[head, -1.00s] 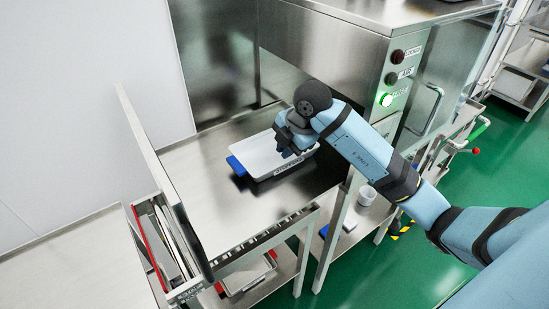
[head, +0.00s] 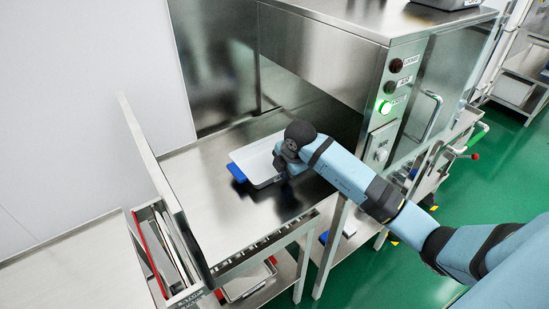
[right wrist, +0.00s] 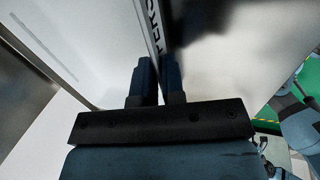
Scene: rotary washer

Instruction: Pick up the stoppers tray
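The stoppers tray (head: 256,157) is a shallow white tray on the steel table, with a blue piece (head: 237,173) showing at its left side. My right gripper (head: 283,168) is at the tray's right end, and my arm hides that part. In the right wrist view, the two dark fingers (right wrist: 160,80) stand close together on either side of the lettered tray wall (right wrist: 152,25), shut on it. The fingertips' exact contact is hard to see. The tray looks level on the table.
The steel washer (head: 330,45) with a lit green button stands behind and right. A raised panel (head: 160,185) borders the table's left side. The table front (head: 225,225) is clear. A lower shelf (head: 250,280) holds another tray.

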